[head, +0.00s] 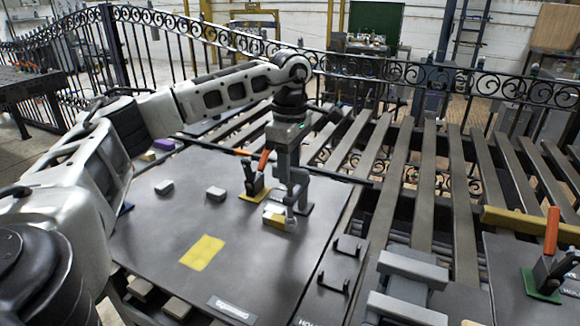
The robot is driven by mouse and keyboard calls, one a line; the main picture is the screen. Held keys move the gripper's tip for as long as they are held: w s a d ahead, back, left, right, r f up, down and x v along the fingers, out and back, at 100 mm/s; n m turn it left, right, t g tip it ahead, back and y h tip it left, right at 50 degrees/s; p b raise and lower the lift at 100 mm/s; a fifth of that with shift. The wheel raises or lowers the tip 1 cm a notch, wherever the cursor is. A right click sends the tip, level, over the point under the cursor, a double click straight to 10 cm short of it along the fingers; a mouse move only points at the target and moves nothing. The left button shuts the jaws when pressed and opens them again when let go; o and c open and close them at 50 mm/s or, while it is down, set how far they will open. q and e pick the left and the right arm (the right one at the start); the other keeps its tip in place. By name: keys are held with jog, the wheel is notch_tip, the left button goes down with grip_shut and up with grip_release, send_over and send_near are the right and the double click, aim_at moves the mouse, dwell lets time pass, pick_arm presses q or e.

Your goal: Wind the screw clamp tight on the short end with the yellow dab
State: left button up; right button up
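My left gripper (287,165) points down over the dark work board, its arm coming in from the left. Its fingers are at or right against a grey upright piece (299,192) that looks like the screw clamp. I cannot tell whether they grip it. At the foot of this piece is a small pale block with a yellow dab (275,217). A thin dark bar (340,177) runs across behind and past the gripper. The clamp's screw and its contact with the bar are too small to make out. My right gripper is not in view.
A toggle clamp with an orange handle (263,161) stands close left of the gripper. Another (549,232) stands at the right on a green base. Slats and a scroll fence lie behind.

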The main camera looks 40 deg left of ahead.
pick_arm(q)
jog(key=shift+f, duration=0.4)
grip_shut()
jog(key=shift+m, duration=0.3)
